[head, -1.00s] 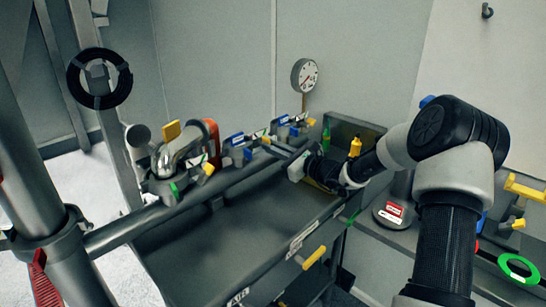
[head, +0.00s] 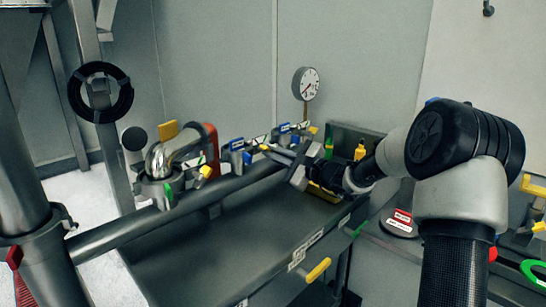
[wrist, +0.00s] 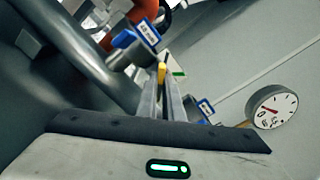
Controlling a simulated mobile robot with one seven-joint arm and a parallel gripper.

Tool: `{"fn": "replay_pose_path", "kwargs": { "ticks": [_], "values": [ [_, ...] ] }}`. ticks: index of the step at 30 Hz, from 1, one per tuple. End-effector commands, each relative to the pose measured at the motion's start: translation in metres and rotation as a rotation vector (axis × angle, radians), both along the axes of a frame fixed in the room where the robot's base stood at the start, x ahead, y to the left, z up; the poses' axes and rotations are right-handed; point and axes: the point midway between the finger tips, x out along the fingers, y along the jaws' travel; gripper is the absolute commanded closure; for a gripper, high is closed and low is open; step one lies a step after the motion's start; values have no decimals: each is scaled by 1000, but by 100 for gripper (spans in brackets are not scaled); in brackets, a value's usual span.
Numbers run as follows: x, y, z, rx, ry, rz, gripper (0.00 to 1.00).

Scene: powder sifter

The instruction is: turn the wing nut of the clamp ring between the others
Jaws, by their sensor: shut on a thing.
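The clamp ring between the others has a blue tag (head: 237,145) on the pipe in the head view. Its tag also shows at the top of the wrist view (wrist: 148,35). Its yellow wing nut (head: 264,147) is small in the head view and sits at my fingertips in the wrist view (wrist: 162,71). My gripper (head: 270,151) reaches in from the right, its two long fingers (wrist: 163,82) shut on the wing nut. The fingers partly hide the wing nut and its bolt.
Another blue-tagged clamp (head: 285,128) is farther along the pipe. A nearer one has a yellow wing nut (head: 206,171), beside a curved metal fitting (head: 172,153). A dial gauge (head: 306,83) stands behind. The grey tabletop (head: 210,240) below is mostly clear.

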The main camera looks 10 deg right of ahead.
Motion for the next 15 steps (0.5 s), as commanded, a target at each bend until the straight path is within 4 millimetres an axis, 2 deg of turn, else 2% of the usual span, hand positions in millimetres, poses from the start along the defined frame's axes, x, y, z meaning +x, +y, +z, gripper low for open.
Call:
{"fn": "replay_pose_path", "kwargs": {
  "ticks": [8,9,12,15],
  "values": [
    [0,-1,-1,-2,2,-1,100],
    [0,-1,-1,-2,2,-1,92],
    [0,-1,-1,-1,3,-1,75],
    [0,-1,-1,-1,1,-1,74]
  ]
}}
